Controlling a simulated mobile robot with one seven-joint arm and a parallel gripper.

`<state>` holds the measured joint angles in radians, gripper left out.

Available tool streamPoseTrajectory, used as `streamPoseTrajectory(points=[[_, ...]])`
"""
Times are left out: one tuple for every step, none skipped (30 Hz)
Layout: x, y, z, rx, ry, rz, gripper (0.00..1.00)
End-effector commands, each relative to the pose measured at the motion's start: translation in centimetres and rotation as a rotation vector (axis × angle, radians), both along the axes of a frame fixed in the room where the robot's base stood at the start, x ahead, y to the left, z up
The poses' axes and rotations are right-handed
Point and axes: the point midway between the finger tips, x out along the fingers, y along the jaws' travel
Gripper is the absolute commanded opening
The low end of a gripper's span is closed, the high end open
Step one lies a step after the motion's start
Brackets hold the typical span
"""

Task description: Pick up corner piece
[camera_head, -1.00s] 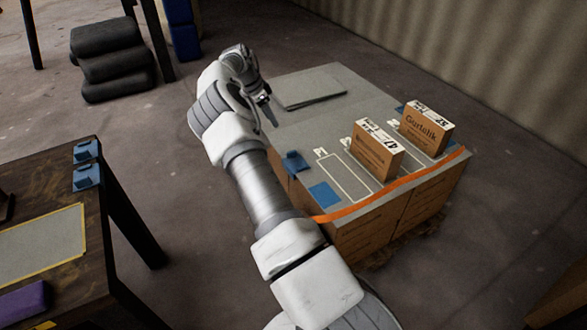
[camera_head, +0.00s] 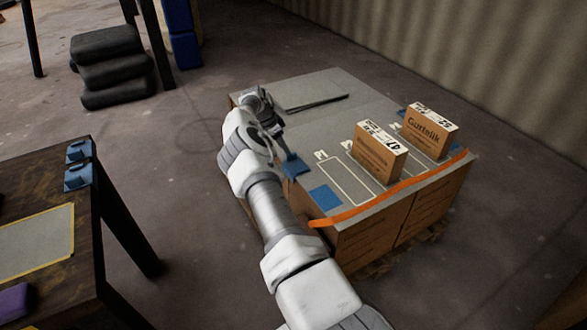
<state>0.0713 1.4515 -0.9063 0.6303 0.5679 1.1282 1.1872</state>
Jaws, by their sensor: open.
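A blue corner piece (camera_head: 295,168) sits at the left edge of the grey-topped box stack (camera_head: 335,120). My gripper (camera_head: 287,150) is just above it, pointing down, and its fingers partly cover it. The gripper is open; the view is too small to tell whether the fingers touch the piece. A flat blue square (camera_head: 325,198) lies at the stack's near left corner. Another bit of blue (camera_head: 402,112) shows behind the right carton. Two more blue corner pieces, an upper one (camera_head: 80,150) and a lower one (camera_head: 78,177), lie on the dark table at left.
Two brown cartons, a left one (camera_head: 379,157) and a right one (camera_head: 430,133), stand on the stack's right part. An orange strap (camera_head: 390,191) runs along its near edge. The dark table (camera_head: 85,240) stands at left, with bare floor between it and the stack.

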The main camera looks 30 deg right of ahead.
Motion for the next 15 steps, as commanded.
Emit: streamPoseTrajectory(points=[[-0.1, -0.3, -1.0, 0.0, 0.002, -0.001, 0.5], [-0.1, -0.5, -1.5, 0.001, 0.003, -0.001, 0.5], [-0.1, -0.8, -2.2, -0.001, 0.004, -0.001, 0.5], [-0.1, -1.1, -2.6, -0.001, 0.004, -0.002, 0.5], [-0.1, -1.3, -3.0, 0.0, 0.003, -0.001, 0.5], [-0.1, -1.5, -3.5, 0.0, 0.003, -0.001, 0.5], [-0.1, -1.6, -3.8, 0.0, 0.003, -0.001, 0.5], [-0.1, -1.7, -4.0, 0.0, 0.002, -0.001, 0.5], [-0.1, -1.8, -4.2, 0.001, 0.0, -0.001, 0.5], [-0.1, -1.9, -4.4, 0.001, 0.0, -0.001, 0.5], [-0.1, -1.9, -4.5, 0.002, 0.0, -0.001, 0.5], [-0.1, -2.0, -4.5, 0.002, 0.0, -0.001, 0.5], [-0.1, -2.0, -4.5, 0.002, 0.0, -0.001, 0.5], [-0.1, -2.0, -4.5, 0.002, 0.0, -0.001, 0.5], [-0.1, -2.0, -4.4, 0.002, 0.0, -0.001, 0.5]])
